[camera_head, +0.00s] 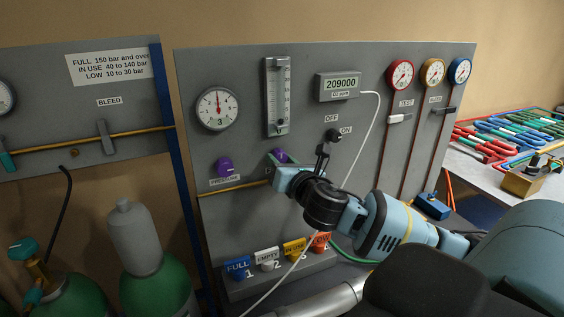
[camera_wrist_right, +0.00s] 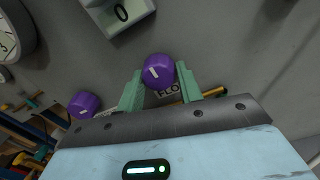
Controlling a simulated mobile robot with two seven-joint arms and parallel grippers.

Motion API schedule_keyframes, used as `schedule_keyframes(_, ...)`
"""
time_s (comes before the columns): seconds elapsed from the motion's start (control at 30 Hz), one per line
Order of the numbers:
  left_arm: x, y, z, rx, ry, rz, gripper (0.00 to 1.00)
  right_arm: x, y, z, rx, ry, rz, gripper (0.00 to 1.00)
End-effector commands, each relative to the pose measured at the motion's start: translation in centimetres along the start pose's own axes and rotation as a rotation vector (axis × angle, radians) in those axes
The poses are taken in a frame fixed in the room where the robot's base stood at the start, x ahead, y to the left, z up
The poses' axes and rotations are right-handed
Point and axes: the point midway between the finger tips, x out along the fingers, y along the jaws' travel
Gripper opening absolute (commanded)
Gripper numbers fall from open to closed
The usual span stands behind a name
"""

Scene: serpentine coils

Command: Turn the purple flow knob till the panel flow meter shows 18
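The purple flow knob (camera_head: 280,155) sits on the grey panel below the flow meter (camera_head: 278,95), a clear vertical tube whose reading is too small to tell. My right gripper (camera_head: 276,162) is at this knob. In the right wrist view the flow knob (camera_wrist_right: 158,70), with a white mark, shows between the tips of the two green fingers (camera_wrist_right: 160,83). The fingers are apart, with a narrow gap beside the knob; I cannot tell whether either touches it. The bottom of the flow meter (camera_wrist_right: 121,13) shows a 0. My left gripper is not in view.
A second purple knob, labelled PRESSURE (camera_head: 224,167), is left of the flow knob, below a round gauge (camera_head: 217,108). A display (camera_head: 339,86) reads 209000. A black switch (camera_head: 333,135) is right of the flow knob. A white cable (camera_head: 366,145) hangs past my right arm.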

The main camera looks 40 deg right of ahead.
Motion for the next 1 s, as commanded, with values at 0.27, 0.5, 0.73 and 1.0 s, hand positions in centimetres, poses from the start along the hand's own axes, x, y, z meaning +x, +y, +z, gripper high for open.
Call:
schedule_keyframes(0.27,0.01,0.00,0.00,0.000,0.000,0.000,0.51,-0.02,0.00,0.01,0.001,0.000,0.000,0.10)
schedule_keyframes(0.5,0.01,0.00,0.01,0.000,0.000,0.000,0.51,-0.03,0.03,-0.04,0.046,-0.001,0.001,0.10)
schedule_keyframes(0.73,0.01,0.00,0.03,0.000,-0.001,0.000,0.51,-0.03,0.07,-0.06,0.186,-0.006,0.001,0.10)
schedule_keyframes(1.0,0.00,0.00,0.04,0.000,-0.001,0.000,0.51,-0.02,0.20,-0.06,0.434,-0.015,0.004,0.10)
